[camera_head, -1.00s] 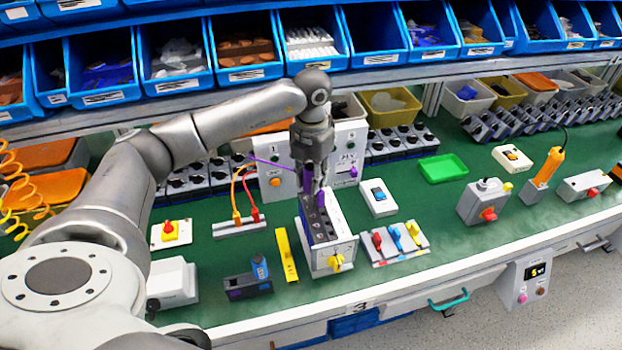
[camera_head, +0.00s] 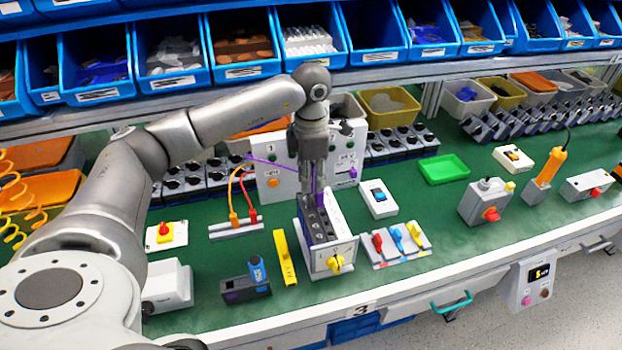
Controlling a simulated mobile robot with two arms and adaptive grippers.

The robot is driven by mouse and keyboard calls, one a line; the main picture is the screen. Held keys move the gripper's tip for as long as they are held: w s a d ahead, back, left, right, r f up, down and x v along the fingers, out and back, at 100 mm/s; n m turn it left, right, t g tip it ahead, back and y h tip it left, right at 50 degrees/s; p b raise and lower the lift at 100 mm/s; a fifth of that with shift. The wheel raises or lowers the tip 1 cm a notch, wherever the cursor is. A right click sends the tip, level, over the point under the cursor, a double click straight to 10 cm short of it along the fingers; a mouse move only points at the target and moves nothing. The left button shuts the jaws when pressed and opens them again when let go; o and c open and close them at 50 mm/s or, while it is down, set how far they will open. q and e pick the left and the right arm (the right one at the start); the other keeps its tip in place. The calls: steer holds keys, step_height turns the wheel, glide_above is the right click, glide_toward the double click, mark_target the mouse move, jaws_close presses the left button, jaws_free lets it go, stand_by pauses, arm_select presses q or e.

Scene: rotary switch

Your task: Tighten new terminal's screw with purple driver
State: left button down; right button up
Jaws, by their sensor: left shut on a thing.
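My left gripper (camera_head: 314,182) points down over the rotary switch box (camera_head: 341,253), near its back end. It is shut on the purple driver (camera_head: 319,199), whose lower part shows just below the fingertips, at the dark terminal row (camera_head: 318,224). Whether the driver's tip sits in a screw cannot be told. The switch box has a light front plate with a yellow knob (camera_head: 335,263). The new terminal and its screw are too small to tell apart. My right gripper is not in view.
Left of the switch box are a yellow strip (camera_head: 285,258) and a dark holder with a blue item (camera_head: 245,288). Right of it is a plate with red, blue and yellow levers (camera_head: 398,243). A panel with a purple wire (camera_head: 276,178) stands close behind.

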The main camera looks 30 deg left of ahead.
arm_select(q)
steer(key=m, duration=0.3)
steer(key=shift+s, duration=0.1)
steer(key=m+b, duration=0.1)
steer(key=m, duration=0.2)
steer(key=shift+f+b, duration=0.15)
steer(key=shift+b, duration=0.2)
steer(key=m, duration=0.2)
steer(key=shift+s+d+m+b, duration=0.1)
steer(key=shift+m+b, duration=0.25)
steer(key=shift+m, duration=1.25)
steer(key=shift+s+m+b, duration=0.1)
steer(key=shift+m+b, duration=0.35)
steer(key=shift+m, duration=0.55)
steer(key=shift+r+p, duration=2)
steer(key=shift+r, duration=1.05)
